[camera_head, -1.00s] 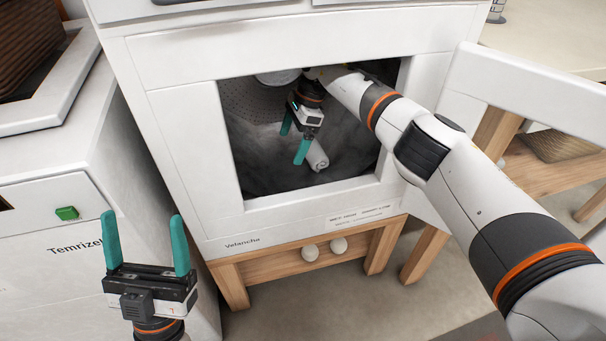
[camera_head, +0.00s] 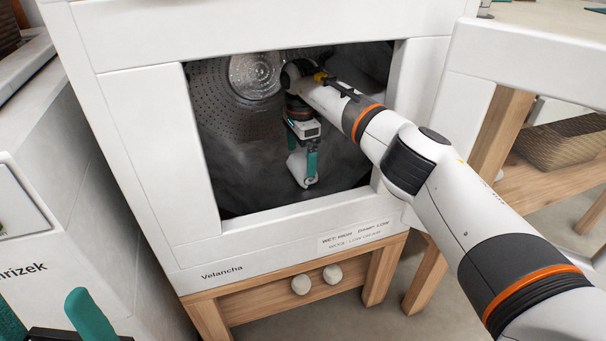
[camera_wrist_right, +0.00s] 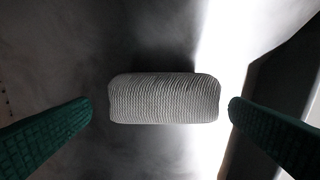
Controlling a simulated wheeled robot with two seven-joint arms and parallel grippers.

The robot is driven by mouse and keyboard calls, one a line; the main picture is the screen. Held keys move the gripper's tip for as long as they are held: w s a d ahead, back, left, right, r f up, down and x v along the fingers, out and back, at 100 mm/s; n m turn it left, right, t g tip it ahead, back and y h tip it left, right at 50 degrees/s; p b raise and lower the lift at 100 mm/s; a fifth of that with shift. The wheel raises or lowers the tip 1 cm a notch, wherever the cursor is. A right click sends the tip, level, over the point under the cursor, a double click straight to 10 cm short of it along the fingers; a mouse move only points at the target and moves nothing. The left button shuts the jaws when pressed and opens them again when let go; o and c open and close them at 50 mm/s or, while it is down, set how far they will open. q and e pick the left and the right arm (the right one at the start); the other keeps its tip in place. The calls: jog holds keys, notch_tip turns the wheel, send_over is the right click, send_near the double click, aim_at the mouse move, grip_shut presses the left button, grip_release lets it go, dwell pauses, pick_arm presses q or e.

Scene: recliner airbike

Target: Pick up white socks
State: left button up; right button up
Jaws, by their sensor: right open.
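The rolled pair of white socks (camera_head: 296,168) lies on the grey floor of the dryer-like machine's drum. In the right wrist view the socks (camera_wrist_right: 165,98) appear as a ribbed, pale roll lying crosswise. My right gripper (camera_head: 302,168) reaches in through the opening and points down over the socks. Its teal fingers are open, one at each end of the roll, with small gaps showing in the wrist view (camera_wrist_right: 161,106). In the head view a finger and the gripper hide part of the socks. My left gripper (camera_head: 42,308) is at the bottom left, open and empty, partly cut off.
The white machine (camera_head: 130,130) has a square opening with rigid edges around my right arm. Its door (camera_head: 530,70) stands open at the right. It rests on a wooden stand (camera_head: 245,300) with two white balls (camera_head: 316,279). Another white cabinet (camera_head: 70,200) is at left.

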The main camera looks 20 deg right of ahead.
aim_at(303, 160)
jog(key=f, duration=0.1)
jog(key=f+b, duration=0.1)
jog(key=f, duration=0.1)
jog(key=f+b, duration=0.1)
jog(key=shift+s+d+f, duration=0.15)
jog(key=shift+d+f, duration=0.1)
jog(key=shift+f, duration=0.05)
jog(key=shift+c, duration=0.3)
jog(key=shift+r, duration=0.1)
jog(key=c, duration=0.8)
jog(key=shift+c, duration=0.2)
